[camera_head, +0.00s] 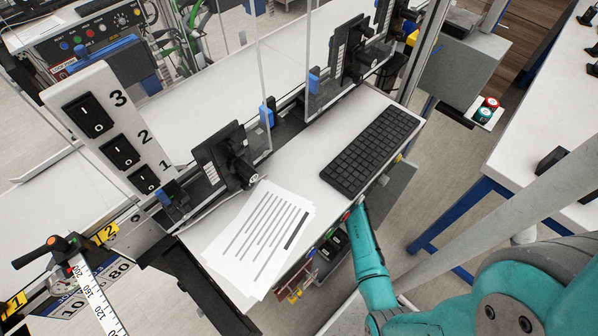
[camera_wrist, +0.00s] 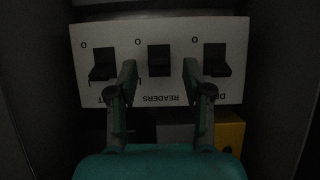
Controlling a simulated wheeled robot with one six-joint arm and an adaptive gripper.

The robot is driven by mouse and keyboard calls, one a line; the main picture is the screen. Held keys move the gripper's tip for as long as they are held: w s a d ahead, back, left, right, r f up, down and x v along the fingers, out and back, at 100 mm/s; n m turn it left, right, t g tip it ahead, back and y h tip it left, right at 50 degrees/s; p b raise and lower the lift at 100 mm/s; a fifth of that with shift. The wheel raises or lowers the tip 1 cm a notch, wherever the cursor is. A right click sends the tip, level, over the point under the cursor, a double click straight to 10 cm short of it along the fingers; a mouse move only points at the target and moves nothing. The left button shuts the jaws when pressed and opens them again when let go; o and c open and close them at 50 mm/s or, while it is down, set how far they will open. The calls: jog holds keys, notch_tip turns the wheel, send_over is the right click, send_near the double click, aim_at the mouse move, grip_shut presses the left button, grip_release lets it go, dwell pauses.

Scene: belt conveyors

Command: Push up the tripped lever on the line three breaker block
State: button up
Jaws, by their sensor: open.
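In the wrist view, a pale breaker block (camera_wrist: 123,34) carries three black levers: left (camera_wrist: 103,63), middle (camera_wrist: 159,60) and right (camera_wrist: 216,60). "READERS" reads upside down below the middle lever; the other two labels are partly covered by my fingers. The left lever looks slightly different in shape, but I cannot tell for certain which one is tripped. My gripper (camera_wrist: 159,68) is open, its fingers on either side of the middle lever with nothing between them gripped. I cannot tell whether they touch the block. In the head view my gripper is hidden below the desk.
The wrist view is dark, with walls at both sides and a yellow part (camera_wrist: 229,134) below the block. In the head view, a desk (camera_head: 318,208) holds a keyboard (camera_head: 371,149) and papers (camera_head: 262,237). A white panel (camera_head: 84,84) with switches numbered 1 to 3 stands left.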

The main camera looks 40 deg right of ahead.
jog(key=s, duration=1.3)
jog(key=shift+s+d+r, duration=0.2)
jog(key=shift+s+r, duration=0.05)
jog(key=shift+r, duration=0.15)
